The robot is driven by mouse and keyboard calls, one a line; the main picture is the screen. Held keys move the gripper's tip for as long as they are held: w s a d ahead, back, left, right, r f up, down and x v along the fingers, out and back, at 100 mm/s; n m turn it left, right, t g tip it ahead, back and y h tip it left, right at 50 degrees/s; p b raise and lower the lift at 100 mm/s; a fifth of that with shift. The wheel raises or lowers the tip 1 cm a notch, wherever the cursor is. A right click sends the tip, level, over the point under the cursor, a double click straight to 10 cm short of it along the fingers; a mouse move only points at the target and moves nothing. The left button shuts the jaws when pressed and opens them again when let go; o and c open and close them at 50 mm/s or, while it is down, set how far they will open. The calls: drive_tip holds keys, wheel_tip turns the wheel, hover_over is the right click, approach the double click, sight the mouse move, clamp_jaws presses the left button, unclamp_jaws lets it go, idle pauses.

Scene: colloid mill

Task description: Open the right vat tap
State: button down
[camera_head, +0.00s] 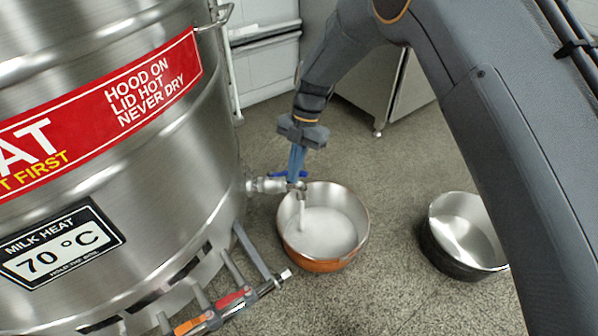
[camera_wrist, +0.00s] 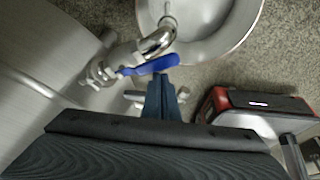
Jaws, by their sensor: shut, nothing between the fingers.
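The steel vat (camera_head: 150,190) fills the left of the head view. Its tap (camera_head: 268,185) sticks out to the right, with a blue lever (camera_head: 290,174) on top. The lever also shows in the wrist view (camera_wrist: 150,66), lying roughly along the tap's pipe. A whitish stream (camera_head: 302,215) runs from the spout into a copper pan (camera_head: 322,265) below, which holds pale liquid. My gripper (camera_head: 297,172) is shut and empty, pointing down at the lever. Its fingertips also show in the wrist view (camera_wrist: 161,82), close beside the lever; I cannot tell whether they touch it.
A second, dark-sided pan (camera_head: 450,255) stands on the floor at the right and looks empty. A burner pipe (camera_head: 230,300) with red and orange handles runs low in front of the vat. A steel cabinet (camera_head: 410,85) stands behind my arm. Speckled floor lies between the pans.

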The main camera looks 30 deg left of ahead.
drive_tip(key=shift+w+a, duration=0.15)
drive_tip(key=shift+w, duration=0.55)
drive_tip(key=shift+w+r, duration=0.1)
drive_tip(key=shift+w, duration=0.25)
drive_tip(key=shift+s+p, duration=0.15)
drive_tip(key=shift+p, duration=0.2)
drive_tip(key=shift+s+d, duration=0.2)
drive_tip(key=shift+s, duration=0.05)
wheel_tip(320, 180, up, 9)
drive_tip(key=p, duration=0.5)
drive_tip(key=shift+s, duration=0.45)
drive_tip(key=shift+r, duration=0.15)
